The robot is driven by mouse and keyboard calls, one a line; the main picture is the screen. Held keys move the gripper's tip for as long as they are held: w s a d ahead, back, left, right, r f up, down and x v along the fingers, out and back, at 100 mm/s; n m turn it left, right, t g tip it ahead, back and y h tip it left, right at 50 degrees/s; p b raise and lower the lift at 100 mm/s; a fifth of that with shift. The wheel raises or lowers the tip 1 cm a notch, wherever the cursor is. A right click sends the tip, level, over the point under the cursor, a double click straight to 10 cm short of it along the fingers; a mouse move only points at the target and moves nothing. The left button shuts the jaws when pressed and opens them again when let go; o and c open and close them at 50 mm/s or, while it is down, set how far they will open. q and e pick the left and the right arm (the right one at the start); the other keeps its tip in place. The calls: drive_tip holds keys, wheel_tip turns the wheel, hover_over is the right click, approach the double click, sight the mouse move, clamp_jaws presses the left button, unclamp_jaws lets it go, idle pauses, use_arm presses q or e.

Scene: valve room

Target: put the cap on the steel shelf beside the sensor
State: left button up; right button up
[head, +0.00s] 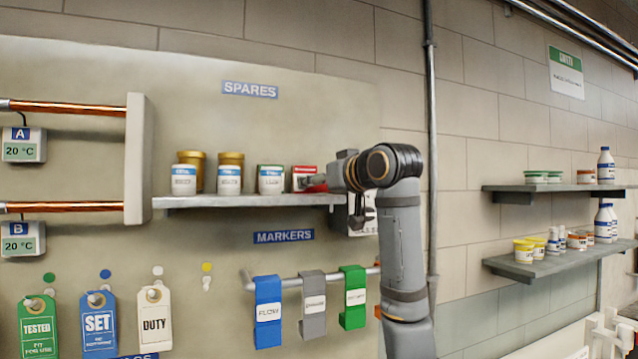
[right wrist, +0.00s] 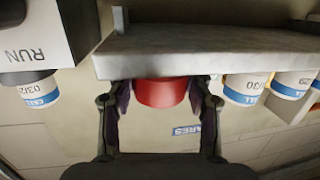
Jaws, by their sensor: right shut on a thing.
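My right gripper (head: 326,182) is at the right end of the grey shelf (head: 245,200) under the SPARES sign. It is shut on a red round thing, which I take for the cap (right wrist: 160,92); its red side shows between the fingers in the right wrist view. The cap is close against the shelf; I cannot tell whether it rests on it. In the head view a red and white thing (head: 304,178) shows at the fingertips. Two boxes reading 20 °C, A (head: 22,145) and B (head: 21,239), are at the far left; I cannot tell which thing is the sensor.
Several labelled jars (head: 229,173) stand on the shelf left of my gripper. A box marked RUN (right wrist: 35,35) is close by in the right wrist view. Coloured markers (head: 267,312) hang on a rail below. Further shelves (head: 545,188) with pots are at the right.

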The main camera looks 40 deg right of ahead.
drive_tip(key=shift+d+f, duration=0.2)
drive_tip(key=shift+f, duration=0.1)
drive_tip(key=shift+a, duration=0.1)
drive_tip(key=shift+a+f+b, duration=0.1)
drive_tip(key=shift+f+b, duration=0.05)
drive_tip(key=shift+b, duration=0.15)
drive_tip(key=o, duration=0.5)
drive_tip(key=shift+o, duration=1.4)
